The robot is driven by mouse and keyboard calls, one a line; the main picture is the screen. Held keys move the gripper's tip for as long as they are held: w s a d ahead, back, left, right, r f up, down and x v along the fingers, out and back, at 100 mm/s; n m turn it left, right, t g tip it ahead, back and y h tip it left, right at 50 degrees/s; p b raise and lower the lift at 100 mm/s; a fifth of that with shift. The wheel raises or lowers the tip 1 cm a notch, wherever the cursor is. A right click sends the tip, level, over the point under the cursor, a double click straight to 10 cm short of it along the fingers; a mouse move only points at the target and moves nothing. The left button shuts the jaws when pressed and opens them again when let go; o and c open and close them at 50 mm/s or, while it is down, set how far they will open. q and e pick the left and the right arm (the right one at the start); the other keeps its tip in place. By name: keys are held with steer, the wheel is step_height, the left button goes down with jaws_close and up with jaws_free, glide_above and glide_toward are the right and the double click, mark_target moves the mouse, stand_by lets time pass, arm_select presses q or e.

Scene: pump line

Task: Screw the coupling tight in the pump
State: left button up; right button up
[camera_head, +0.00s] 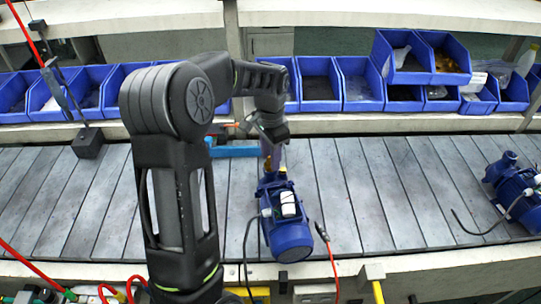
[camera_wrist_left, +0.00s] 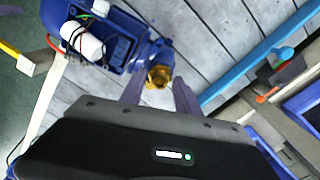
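The blue pump (camera_head: 287,220) stands on the slatted conveyor in the middle of the head view. The brass coupling (camera_wrist_left: 159,77) sits at the end of its blue port in the left wrist view. A small yellow bit of it also shows in the head view, close to my fingertips. My left gripper (camera_head: 271,160) reaches down at the pump's far end. In the left wrist view its fingers (camera_wrist_left: 159,88) are apart, one on each side of the coupling. I cannot tell whether they touch it. My right gripper is not in view.
Another blue pump (camera_head: 516,190) with a dark cable stands at the right. A light blue bar (camera_head: 235,151) lies behind the left gripper. Blue bins (camera_head: 362,84) line the back shelf. A black block (camera_head: 88,143) sits at the left. The conveyor between the pumps is mostly clear.

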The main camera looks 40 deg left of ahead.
arm_select(q)
steer(key=n, duration=0.3)
steer(key=shift+n, duration=0.3)
jaws_close()
stand_by(0.4)
stand_by(0.4)
steer(key=shift+m, duration=1.8)
